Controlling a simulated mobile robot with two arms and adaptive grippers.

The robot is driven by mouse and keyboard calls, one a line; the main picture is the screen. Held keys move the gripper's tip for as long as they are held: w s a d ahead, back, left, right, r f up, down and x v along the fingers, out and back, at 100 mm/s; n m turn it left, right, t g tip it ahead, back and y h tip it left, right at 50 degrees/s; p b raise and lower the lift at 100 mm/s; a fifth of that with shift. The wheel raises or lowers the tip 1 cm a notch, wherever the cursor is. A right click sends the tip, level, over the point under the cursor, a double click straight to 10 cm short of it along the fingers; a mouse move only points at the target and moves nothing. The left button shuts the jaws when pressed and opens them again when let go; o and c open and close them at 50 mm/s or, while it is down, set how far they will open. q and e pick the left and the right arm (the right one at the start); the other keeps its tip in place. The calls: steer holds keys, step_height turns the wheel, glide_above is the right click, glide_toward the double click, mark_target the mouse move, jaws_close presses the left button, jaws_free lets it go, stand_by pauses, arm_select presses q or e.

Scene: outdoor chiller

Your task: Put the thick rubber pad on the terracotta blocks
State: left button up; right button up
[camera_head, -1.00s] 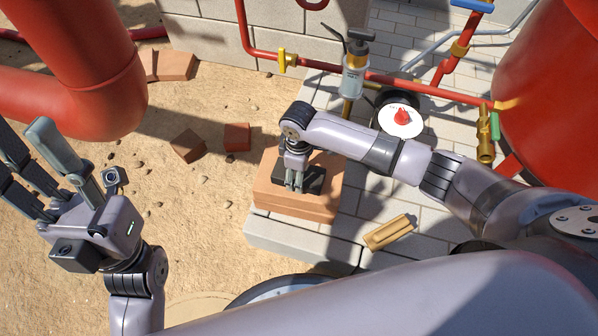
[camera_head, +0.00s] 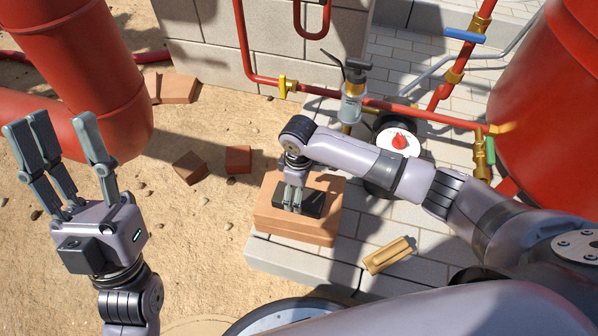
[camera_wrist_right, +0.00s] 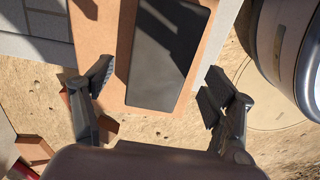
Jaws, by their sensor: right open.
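The thick rubber pad (camera_head: 314,205) is a black rectangular slab lying flat on top of the stacked terracotta blocks (camera_head: 290,228). In the right wrist view the dark pad (camera_wrist_right: 168,55) rests on the orange block face (camera_wrist_right: 117,72). My right gripper (camera_head: 292,205) is just above the pad in the head view and hides part of it. In the right wrist view my right gripper (camera_wrist_right: 160,88) is open, its fingers apart on either side of the pad and not closed on it. My left gripper (camera_head: 62,130) is open and empty at the left, fingers pointing up.
The blocks stand on a pale stone ledge (camera_head: 290,261). A wooden piece (camera_head: 388,256) lies on the paving to the right. Loose bricks (camera_head: 238,159) lie on the sand behind. Red pipes (camera_head: 243,40), a valve and a large red tank (camera_head: 545,90) border the work area.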

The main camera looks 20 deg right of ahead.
step_height(320, 180, up, 4)
steer(key=shift+r+p, duration=0.2)
steer(key=shift+p, duration=0.7)
steer(key=s+a+r+t+y+p, duration=0.1)
steer(key=a+r+t+y, duration=0.3)
steer(key=a, duration=0.7)
steer(key=a+r+m+t+y, duration=0.3)
steer(key=a+r+t+y, duration=0.15)
steer(key=r, duration=0.55)
arm_select(q)
steer(key=w+d+f+g+y, duration=0.1)
steer(key=w+f+g+y, duration=0.2)
steer(key=w+f+g, duration=0.6)
step_height(320, 180, down, 2)
steer(key=shift+w+f, duration=0.2)
steer(key=shift+w, duration=0.25)
arm_select(e)
steer(key=s+d+r+m+t+h, duration=0.1)
steer(key=s+d+r+m+t, duration=0.1)
steer(key=d+r+t, duration=0.4)
steer(key=s+d+r+m+t+h, duration=0.2)
steer(key=d+r+t, duration=0.4)
steer(key=d+r, duration=0.3)
step_height(320, 180, up, 3)
steer(key=shift+s+d+r+m, duration=0.15)
steer(key=shift+s+m, duration=0.2)
steer(key=shift+m, duration=0.35)
steer(key=shift+h, duration=0.25)
